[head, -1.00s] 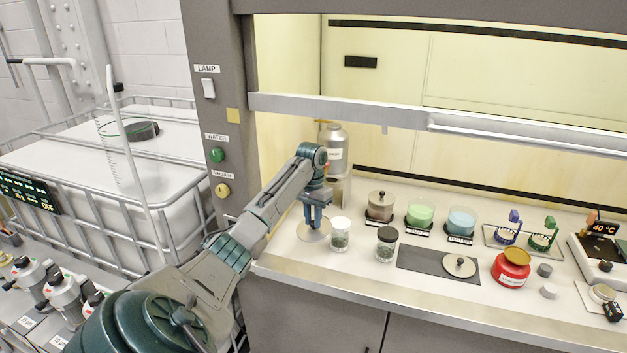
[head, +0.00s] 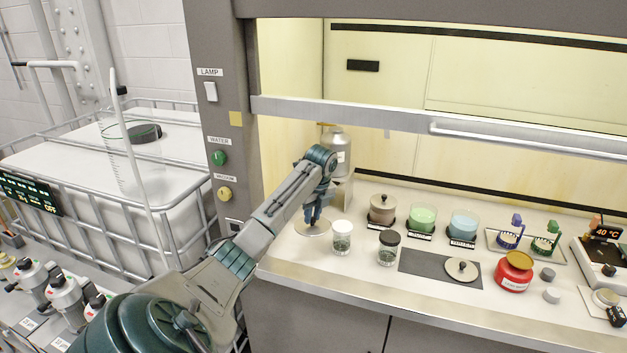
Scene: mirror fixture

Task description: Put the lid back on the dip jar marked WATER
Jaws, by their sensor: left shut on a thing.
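A round pale lid (head: 313,229) is at the left end of the hood bench. My left gripper (head: 312,217) points down over it, with its fingers shut on the lid's top. I cannot tell whether the lid touches the bench. A green jar (head: 422,217) and a blue jar (head: 463,224) stand without lids, and a brown jar (head: 382,210) to their left wears a lid with a knob. Their labels are too small to read, so I cannot tell which is marked WATER. Another knobbed lid (head: 461,270) lies on a dark mat (head: 417,263). My right gripper is out of view.
A white-capped vial (head: 342,238) and a black-capped vial (head: 388,248) stand just right of my gripper. A metal bottle (head: 337,150) is behind my wrist. A red tin (head: 513,272) is right of the mat. The raised sash (head: 400,116) hangs above the bench.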

